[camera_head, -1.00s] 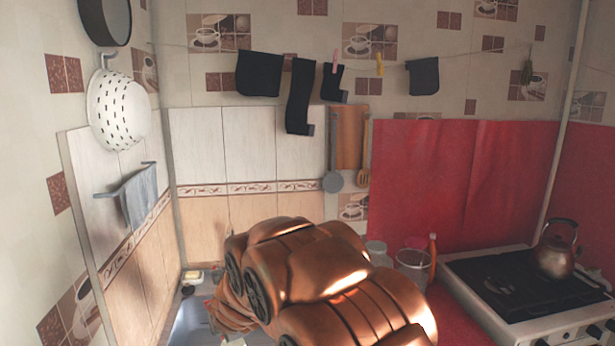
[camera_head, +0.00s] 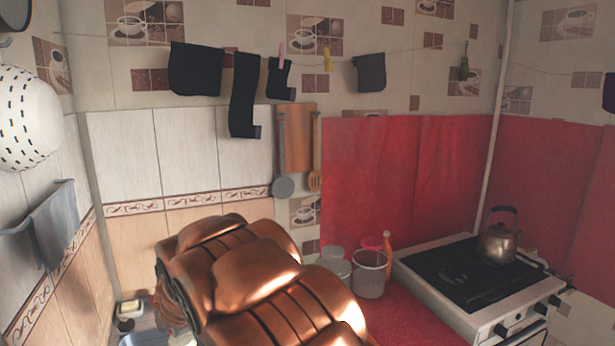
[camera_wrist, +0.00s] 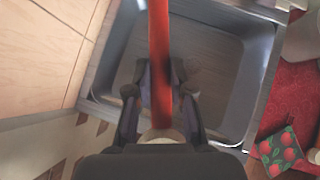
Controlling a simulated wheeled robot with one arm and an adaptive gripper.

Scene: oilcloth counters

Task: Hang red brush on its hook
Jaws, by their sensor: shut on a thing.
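The red brush (camera_wrist: 158,40) shows in the wrist view as a long red handle running from the top edge down between my fingers. My gripper (camera_wrist: 160,92) is shut on this handle, above the metal sink (camera_wrist: 232,75). The brush's far end is out of the picture. In the head view my copper arm covers the gripper, and the brush cannot be made out. A grey utensil (camera_head: 283,187) and a wooden-coloured spatula (camera_head: 315,181) hang on the back wall beside a brown board (camera_head: 299,125). No free hook can be made out.
Dark cloths (camera_head: 195,70) hang from a line above. A white dotted colander (camera_head: 28,118) and a towel (camera_head: 54,225) hang at left. Clear containers (camera_head: 369,275) stand on the red counter (camera_head: 415,325), left of the stove (camera_head: 460,280) with its kettle (camera_head: 497,243).

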